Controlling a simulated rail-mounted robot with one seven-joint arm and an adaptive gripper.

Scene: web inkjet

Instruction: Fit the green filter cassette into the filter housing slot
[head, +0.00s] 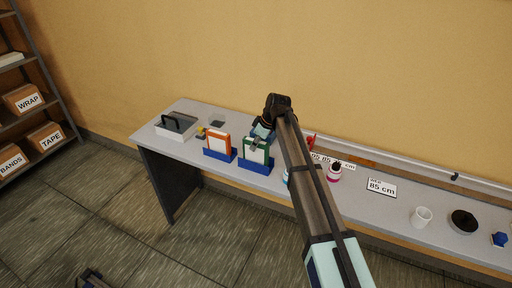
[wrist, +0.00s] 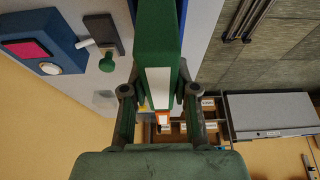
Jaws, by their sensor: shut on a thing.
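The green filter cassette (head: 255,152), with a white face, stands upright in a blue stand (head: 256,165) on the bench. My gripper (head: 260,138) is above it and shut on its top edge. In the wrist view the green cassette (wrist: 155,40) lies between the two fingers of my gripper (wrist: 158,92), with a bit of blue stand beyond it. I cannot tell whether its lower edge is lifted at all. The filter housing slot is not clearly recognisable; a grey box with a black handle (head: 176,126) and a dark square (head: 217,124) are at the bench's left end.
An orange cassette (head: 217,143) stands in its own blue stand close left of the green one. A small yellow item (head: 201,132) is behind it. My arm crosses the bench's middle. To the right are a pink-labelled bottle (head: 334,174), a sign (head: 381,187) and a white cup (head: 421,217).

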